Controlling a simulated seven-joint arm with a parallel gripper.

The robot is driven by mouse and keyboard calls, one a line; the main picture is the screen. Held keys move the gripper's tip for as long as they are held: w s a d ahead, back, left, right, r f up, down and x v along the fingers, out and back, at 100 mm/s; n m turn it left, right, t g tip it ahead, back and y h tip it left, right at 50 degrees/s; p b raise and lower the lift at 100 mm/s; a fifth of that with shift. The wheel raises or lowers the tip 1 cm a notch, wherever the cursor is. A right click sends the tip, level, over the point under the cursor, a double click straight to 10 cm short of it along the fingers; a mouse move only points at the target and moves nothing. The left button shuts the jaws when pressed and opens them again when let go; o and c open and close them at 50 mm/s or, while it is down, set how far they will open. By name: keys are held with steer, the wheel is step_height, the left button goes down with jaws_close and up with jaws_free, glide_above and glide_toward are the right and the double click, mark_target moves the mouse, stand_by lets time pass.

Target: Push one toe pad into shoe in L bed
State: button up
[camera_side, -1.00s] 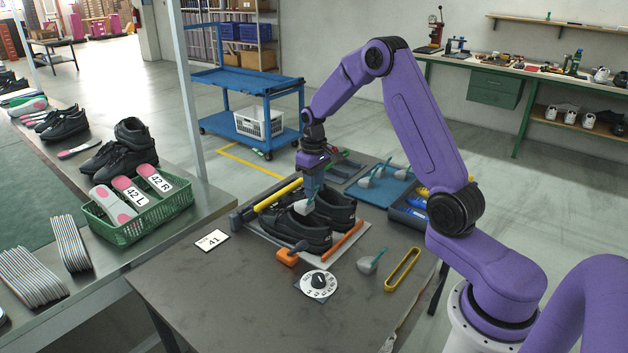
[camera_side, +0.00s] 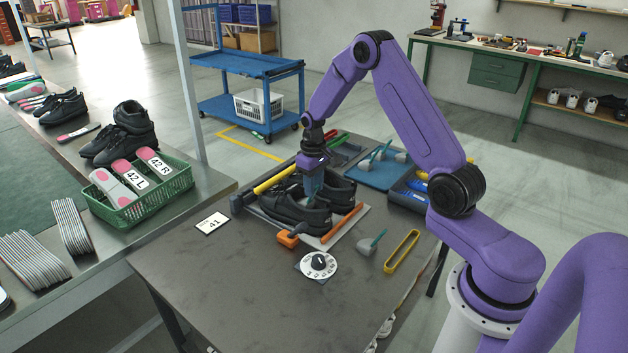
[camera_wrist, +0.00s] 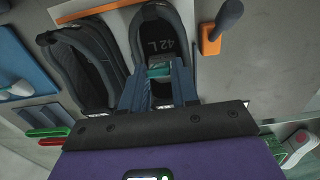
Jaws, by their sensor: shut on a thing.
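My gripper (camera_side: 312,194) is shut on a toe pad and reaches down into the opening of the front black shoe (camera_side: 290,212). In the wrist view, the gripper (camera_wrist: 158,78) points into the shoe (camera_wrist: 188,40), where an insole marked 42 L (camera_wrist: 163,45) shows. A teal part of the toe pad (camera_wrist: 158,70) shows between the fingers; its pale end is hidden in the shoe. A second black shoe (camera_side: 339,188) lies alongside, behind it. Both shoes lie on a light grey board (camera_side: 347,224). The bed's own marking is not readable.
Other toe pads lie on a blue mat (camera_side: 364,177) and one (camera_side: 371,245) on the table. An orange knob (camera_side: 289,239), orange bar (camera_side: 342,223), yellow loop (camera_side: 402,251), dial (camera_side: 318,264) and card reading 41 (camera_side: 212,222) surround the board. The table front is clear.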

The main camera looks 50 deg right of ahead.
mark_target(298, 185)
steer(key=shift+w+f, duration=1.1)
steer(key=shift+f, duration=0.05)
steer(key=shift+w+f, duration=0.15)
steer(key=shift+w, duration=0.85)
steer(key=shift+w+f, duration=0.1)
steer(key=shift+w, duration=0.85)
steer(key=o, duration=0.9)
steer(key=shift+s+r, duration=0.1)
steer(key=shift+s, duration=0.05)
steer(key=shift+s+r, duration=0.35)
steer(key=shift+s, duration=0.55)
